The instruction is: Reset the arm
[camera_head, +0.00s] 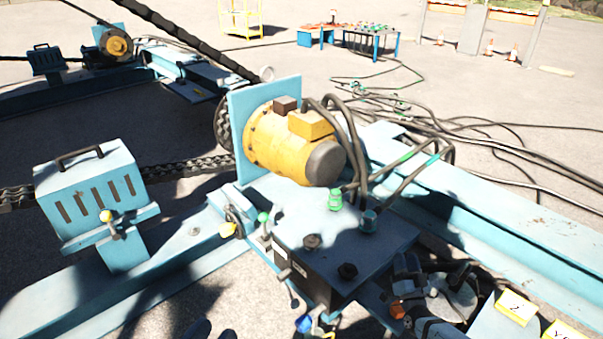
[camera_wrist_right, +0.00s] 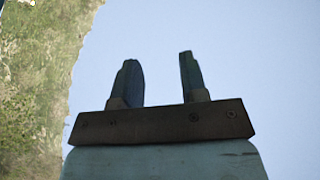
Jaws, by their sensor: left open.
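The two dark fingertips of my left gripper (camera_head: 212,331) show at the bottom edge of the head view, apart, with nothing seen between them. They are over the shaded ground in front of the blue frame, and the rest of that arm is out of view. My right gripper (camera_wrist_right: 158,72) shows in the right wrist view with its two dark fingers apart and nothing between them. Pale sky lies behind it, with a strip of grass at the left. I cannot make out the right gripper clearly in the head view.
A yellow motor (camera_head: 285,143) on a blue plate (camera_head: 238,120) stands mid-view, with hoses and a valve block (camera_head: 325,240) in front. A slotted blue box (camera_head: 97,190) stands at left. Blue beams (camera_head: 500,225) run right. Cables and a tool table (camera_head: 370,43) lie beyond.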

